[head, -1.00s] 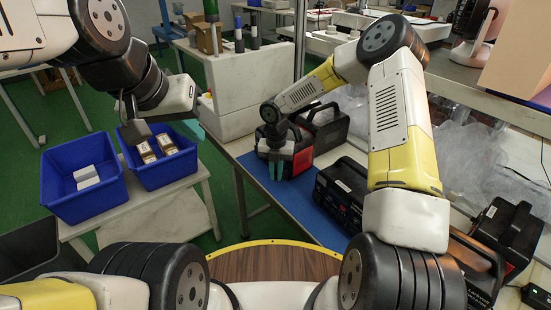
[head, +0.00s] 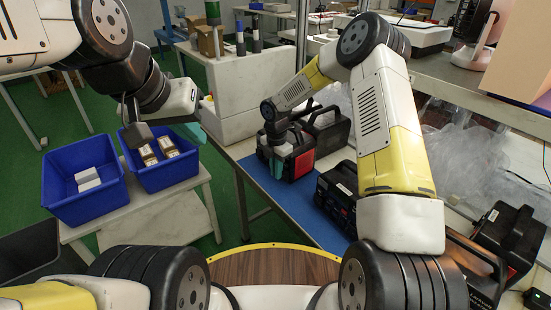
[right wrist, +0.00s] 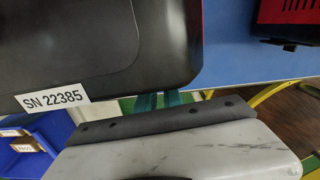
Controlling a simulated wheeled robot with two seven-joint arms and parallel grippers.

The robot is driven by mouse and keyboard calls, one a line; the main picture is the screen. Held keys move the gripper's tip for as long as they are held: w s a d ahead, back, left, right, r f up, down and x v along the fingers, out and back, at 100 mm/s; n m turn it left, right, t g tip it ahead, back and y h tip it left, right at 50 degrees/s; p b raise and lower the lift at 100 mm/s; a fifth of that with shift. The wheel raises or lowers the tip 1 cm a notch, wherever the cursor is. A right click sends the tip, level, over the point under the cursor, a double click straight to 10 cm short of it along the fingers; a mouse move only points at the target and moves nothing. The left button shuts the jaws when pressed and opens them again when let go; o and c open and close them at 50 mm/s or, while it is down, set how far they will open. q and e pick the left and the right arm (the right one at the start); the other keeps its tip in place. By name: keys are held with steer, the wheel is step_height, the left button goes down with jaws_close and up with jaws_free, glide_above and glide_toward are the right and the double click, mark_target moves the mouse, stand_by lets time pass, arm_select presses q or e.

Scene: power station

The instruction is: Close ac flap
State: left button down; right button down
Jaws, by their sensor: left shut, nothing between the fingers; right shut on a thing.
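A black and red power station (head: 302,160) stands on the blue mat in the head view. My right gripper (head: 278,170) is at the station's near left side. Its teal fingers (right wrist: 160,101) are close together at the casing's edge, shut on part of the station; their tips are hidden. The AC flap cannot be made out. My left gripper (head: 138,136) is shut and empty above the blue bins, far left of the station.
Another black power station (head: 337,195) stands nearer on the blue mat, close to my right arm. More black units (head: 508,238) stand at right, beside clear plastic wrap (head: 460,155). Two blue bins (head: 75,205) holding small boxes sit on a side table (head: 150,210).

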steer(key=shift+w+d+m, duration=0.1)
steer(key=shift+w+m, duration=0.15)
steer(key=shift+m, duration=0.25)
steer(key=c, duration=1.6)
jaws_free()
steer(key=shift+r, duration=3.95)
